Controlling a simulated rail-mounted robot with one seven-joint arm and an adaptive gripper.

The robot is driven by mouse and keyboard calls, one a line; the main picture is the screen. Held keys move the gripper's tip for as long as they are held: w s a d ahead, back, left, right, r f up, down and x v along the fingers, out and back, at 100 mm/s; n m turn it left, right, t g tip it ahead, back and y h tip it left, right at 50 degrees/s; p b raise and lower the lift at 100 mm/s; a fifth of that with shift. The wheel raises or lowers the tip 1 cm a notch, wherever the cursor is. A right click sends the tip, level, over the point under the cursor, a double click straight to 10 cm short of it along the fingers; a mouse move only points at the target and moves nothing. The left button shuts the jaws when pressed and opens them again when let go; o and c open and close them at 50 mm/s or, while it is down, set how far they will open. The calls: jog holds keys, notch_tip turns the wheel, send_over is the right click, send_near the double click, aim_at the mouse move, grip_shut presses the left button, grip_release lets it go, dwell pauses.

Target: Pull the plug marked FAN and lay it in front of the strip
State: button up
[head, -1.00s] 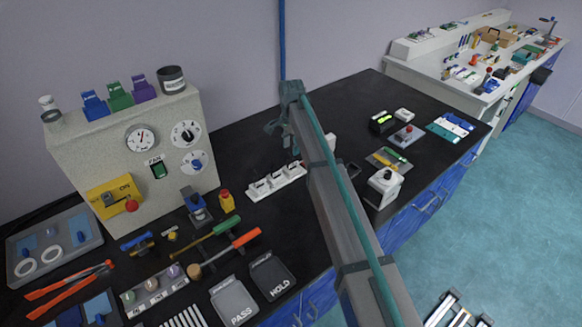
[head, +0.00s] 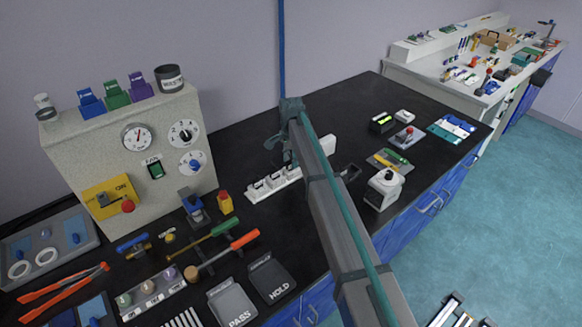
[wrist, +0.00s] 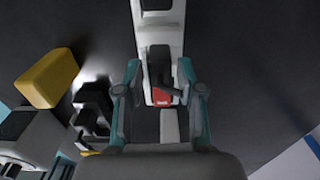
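The white power strip (head: 258,194) lies on the black bench right of the beige instrument, with several plugs along it. In the wrist view the strip (wrist: 158,35) runs upward between my fingers, with a dark piece (wrist: 159,66) and a red, marked piece (wrist: 164,97) on it. I cannot read which plug is FAN. My gripper (wrist: 160,75) is open, one finger on each side of the strip, with no visible grip. In the head view my gripper (head: 280,150) hangs just above the strip's far end, and my arm hides part of that area.
A yellow block (wrist: 48,78) stands left of the strip in the wrist view. A white device (head: 383,190) stands right of my arm. Bare bench shows behind the strip.

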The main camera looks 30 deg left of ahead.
grip_shut()
jog(key=shift+r, duration=0.1)
jog(key=shift+r+p, duration=1.05)
jog(key=shift+r, duration=1.15)
